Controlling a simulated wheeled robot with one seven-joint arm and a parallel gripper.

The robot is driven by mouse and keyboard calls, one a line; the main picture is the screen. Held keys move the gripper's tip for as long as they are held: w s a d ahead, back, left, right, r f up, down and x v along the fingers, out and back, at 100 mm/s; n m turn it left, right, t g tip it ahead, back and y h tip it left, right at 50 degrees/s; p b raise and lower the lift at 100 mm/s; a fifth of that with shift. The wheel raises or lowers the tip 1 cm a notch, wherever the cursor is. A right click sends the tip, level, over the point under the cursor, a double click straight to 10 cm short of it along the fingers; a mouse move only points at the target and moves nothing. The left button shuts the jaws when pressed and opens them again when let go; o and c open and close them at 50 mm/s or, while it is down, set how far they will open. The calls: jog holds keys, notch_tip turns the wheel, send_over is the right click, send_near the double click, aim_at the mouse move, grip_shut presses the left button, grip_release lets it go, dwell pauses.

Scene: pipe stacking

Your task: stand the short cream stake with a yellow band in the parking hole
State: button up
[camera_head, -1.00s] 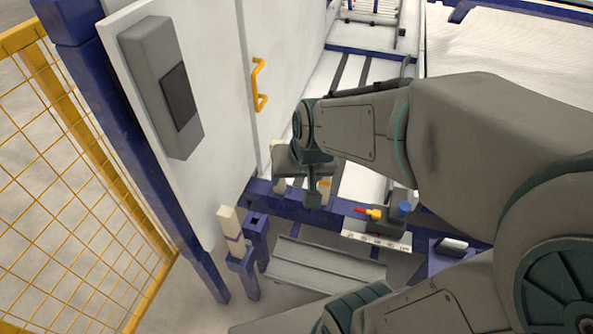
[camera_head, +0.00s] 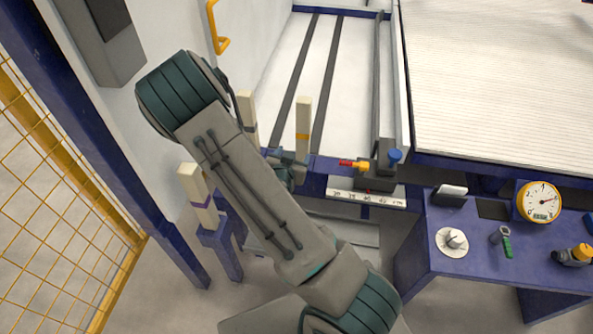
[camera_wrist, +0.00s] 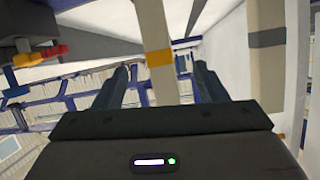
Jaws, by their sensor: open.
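The cream stake with a yellow band (camera_head: 302,128) stands upright at the blue rail, right of centre-left in the head view. In the wrist view the yellow-banded stake (camera_wrist: 153,45) rises between my two fingers, with a visible gap on each side. My gripper (camera_wrist: 160,78) is open around or just before it; I cannot tell how deep the stake sits between the fingers. In the head view my gripper (camera_head: 290,170) is low beside that stake, partly hidden by my arm. The parking hole cannot be clearly identified; my arm covers part of the blue posts at left.
A second cream stake (camera_head: 246,112) stands left of the yellow-banded one; its grey band (camera_wrist: 267,39) shows in the wrist view. A purple-banded stake (camera_head: 197,190) stands in a blue post (camera_head: 217,240). A red-and-yellow fitting (camera_head: 354,164) and scale (camera_head: 367,198) lie close at right.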

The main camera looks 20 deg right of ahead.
aim_at(305, 108)
jog(key=w+d+t+b, duration=0.1)
jog(key=w+d, duration=0.2)
jog(key=w+d+f+n+t+h+b, duration=0.1)
jog(key=w+d, duration=0.2)
jog(key=w, duration=0.1)
jog(key=w+d+f+n+t+b, duration=0.1)
jog(key=w+d+b, duration=0.1)
jog(key=w, duration=0.2)
jog(key=shift+d+f+t+h, duration=0.1)
jog(key=shift+d+t+h, duration=0.2)
jog(key=shift+d+t, duration=0.1)
jog(key=c, duration=1.3)
jog(key=shift+r+p, duration=2.5)
jog(key=shift+r, duration=1.9)
